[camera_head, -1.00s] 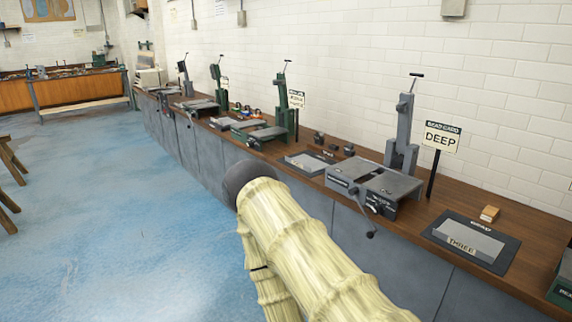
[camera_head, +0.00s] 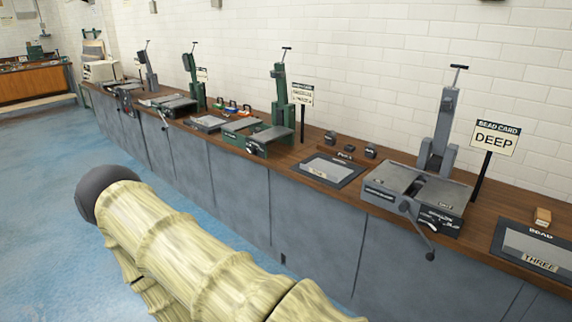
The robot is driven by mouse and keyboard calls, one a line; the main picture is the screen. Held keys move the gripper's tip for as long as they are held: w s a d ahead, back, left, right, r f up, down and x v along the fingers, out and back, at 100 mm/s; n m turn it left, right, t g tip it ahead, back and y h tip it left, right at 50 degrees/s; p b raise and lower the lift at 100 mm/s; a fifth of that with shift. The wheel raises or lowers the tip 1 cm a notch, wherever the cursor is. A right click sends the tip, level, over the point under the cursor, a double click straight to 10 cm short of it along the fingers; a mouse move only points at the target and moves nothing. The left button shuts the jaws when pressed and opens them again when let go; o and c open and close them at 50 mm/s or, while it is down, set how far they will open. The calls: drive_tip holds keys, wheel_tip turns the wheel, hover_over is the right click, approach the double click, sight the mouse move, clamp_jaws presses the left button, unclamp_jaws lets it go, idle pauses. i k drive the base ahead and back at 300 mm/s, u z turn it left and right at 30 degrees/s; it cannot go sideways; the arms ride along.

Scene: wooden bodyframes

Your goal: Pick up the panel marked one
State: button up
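No panel readable as "one" shows. A grey panel marked THREE (camera_head: 540,247) lies on a dark mat at the right end of the bench. Another grey panel (camera_head: 328,168) lies on a dark mat near the bench middle; its small label is too small to read. A third flat panel (camera_head: 208,122) lies farther left, its marking unreadable. My pale, bamboo-like arm crosses the lower left, over the floor in front of the bench. It ends in a dark rounded part; no gripper fingers show.
A long wooden-topped bench (camera_head: 305,150) with grey fronts runs along the white brick wall. A grey machine (camera_head: 420,195) with a protruding crank stands beside a DEEP sign (camera_head: 495,138). A green machine (camera_head: 265,135) stands farther left. Blue floor (camera_head: 45,190) is open at left.

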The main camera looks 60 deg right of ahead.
sight(335, 173)
drive_tip(key=z, duration=0.15)
drive_tip(key=i, duration=1.65)
drive_tip(key=z, duration=1.3)
drive_tip(key=i, duration=0.85)
drive_tip(key=z, duration=0.95)
